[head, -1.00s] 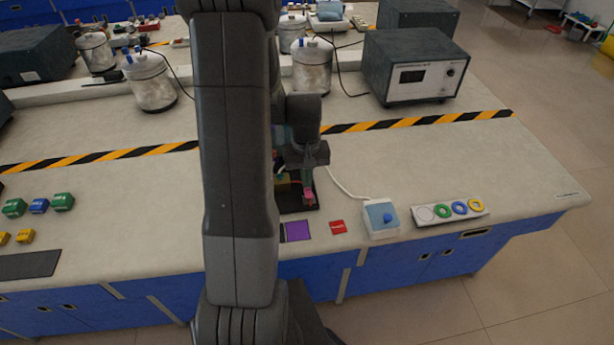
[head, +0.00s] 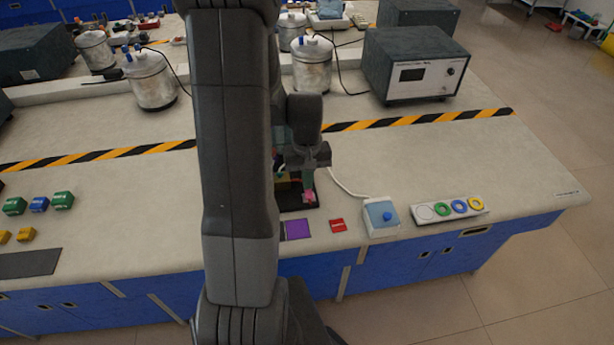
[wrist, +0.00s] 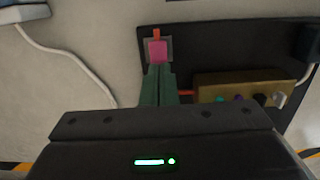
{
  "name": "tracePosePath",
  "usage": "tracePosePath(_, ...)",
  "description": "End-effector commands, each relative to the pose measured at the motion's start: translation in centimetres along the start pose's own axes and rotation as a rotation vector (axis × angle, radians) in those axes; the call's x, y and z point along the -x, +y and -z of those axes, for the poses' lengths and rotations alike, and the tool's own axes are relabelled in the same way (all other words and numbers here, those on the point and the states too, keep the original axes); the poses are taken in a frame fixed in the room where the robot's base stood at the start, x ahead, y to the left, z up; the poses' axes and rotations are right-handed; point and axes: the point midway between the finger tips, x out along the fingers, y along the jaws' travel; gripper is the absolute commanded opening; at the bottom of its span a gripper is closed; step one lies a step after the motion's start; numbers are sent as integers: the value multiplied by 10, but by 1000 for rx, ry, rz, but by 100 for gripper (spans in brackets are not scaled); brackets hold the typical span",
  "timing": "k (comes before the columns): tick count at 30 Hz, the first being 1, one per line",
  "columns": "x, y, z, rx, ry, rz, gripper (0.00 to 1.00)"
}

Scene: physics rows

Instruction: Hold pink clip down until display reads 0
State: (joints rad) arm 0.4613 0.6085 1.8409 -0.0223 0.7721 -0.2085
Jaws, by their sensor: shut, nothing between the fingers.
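The pink clip (wrist: 158,50) sits on a small grey plate on a dark board (wrist: 215,52), with an orange strip behind it. In the head view the clip (head: 309,197) shows just below my fingertips. My gripper (wrist: 158,70) has its two green fingers closed together and empty. Their tips overlap the clip's near edge in the wrist view; I cannot tell whether they press it. In the head view my gripper (head: 308,186) points down at the board. A grey instrument (head: 418,65) at the back has a dark display (head: 411,74); I cannot read a number on it.
A brass-coloured box (wrist: 245,88) with knobs stands on the board, right of my fingers in the wrist view. A blue-topped button box (head: 381,216) with a white cable, a red block (head: 338,225) and a purple square (head: 297,229) lie nearby.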

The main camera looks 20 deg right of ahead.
Motion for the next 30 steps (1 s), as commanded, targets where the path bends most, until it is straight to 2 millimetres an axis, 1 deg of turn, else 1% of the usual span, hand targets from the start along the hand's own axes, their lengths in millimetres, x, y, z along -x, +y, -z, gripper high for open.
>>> tracePosePath(7,0,0,0,0,-1,0,0)
tracePosePath(11,9,-1,0,1,1,0,0)
tracePosePath(14,22,-3,0,2,1,0,0)
tracePosePath(19,50,-8,0,2,1,0,0)
tracePosePath(20,51,-8,1,1,5,-1,0)
tracePosePath(30,115,-8,-3,2,4,-1,0)
